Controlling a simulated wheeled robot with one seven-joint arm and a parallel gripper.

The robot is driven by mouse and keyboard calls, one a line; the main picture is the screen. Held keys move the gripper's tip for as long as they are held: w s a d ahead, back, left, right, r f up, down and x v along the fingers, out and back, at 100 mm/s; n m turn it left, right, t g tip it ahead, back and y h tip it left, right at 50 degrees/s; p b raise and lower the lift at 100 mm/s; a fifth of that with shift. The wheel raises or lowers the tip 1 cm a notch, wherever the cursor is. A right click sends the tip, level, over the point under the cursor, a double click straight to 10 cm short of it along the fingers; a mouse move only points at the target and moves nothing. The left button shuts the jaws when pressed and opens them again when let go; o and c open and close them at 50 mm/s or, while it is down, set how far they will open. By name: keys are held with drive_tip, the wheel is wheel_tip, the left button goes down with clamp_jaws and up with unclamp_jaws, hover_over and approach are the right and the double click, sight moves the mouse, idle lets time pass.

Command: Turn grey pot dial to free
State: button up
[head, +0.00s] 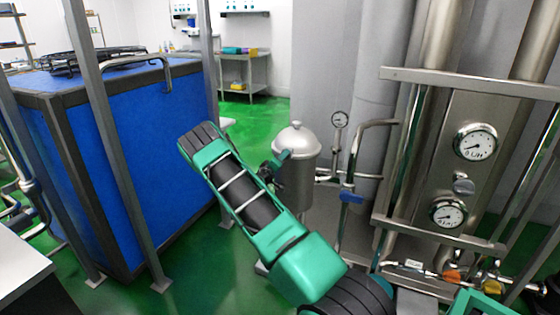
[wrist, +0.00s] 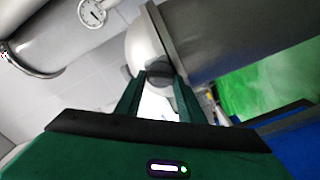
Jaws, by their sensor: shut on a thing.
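The grey pot (head: 297,180) stands near the middle of the head view, upright, with a domed lid and a small top knob. In the wrist view the pot (wrist: 230,40) lies sideways across the top. Its dial is a small dark knob (wrist: 158,71) at the lid's edge. My gripper (wrist: 160,82) is shut on this dial, one green finger on each side. In the head view my gripper (head: 280,160) is at the pot's left side, partly hidden by my arm. No marking of the dial's setting can be read.
A pipe with a small gauge (head: 339,119) and a blue-handled valve (head: 352,197) stand just right of the pot. A steel panel with two gauges (head: 475,143) is further right. A large blue tank (head: 130,170) and steel posts stand left. Green floor is open between.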

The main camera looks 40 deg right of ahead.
drive_tip(key=shift+w+n, duration=0.15)
drive_tip(key=shift+n, duration=1.6)
drive_tip(key=shift+w+n, duration=0.1)
drive_tip(key=shift+n, duration=1.65)
drive_tip(key=shift+a+f, duration=0.1)
drive_tip(key=o, duration=1)
drive_tip(key=shift+c, duration=0.2)
drive_tip(key=shift+s, duration=0.15)
drive_tip(key=v, duration=1)
drive_tip(key=shift+a, duration=0.3)
drive_tip(key=shift+s+f, duration=0.1)
drive_tip(key=shift+f, duration=0.05)
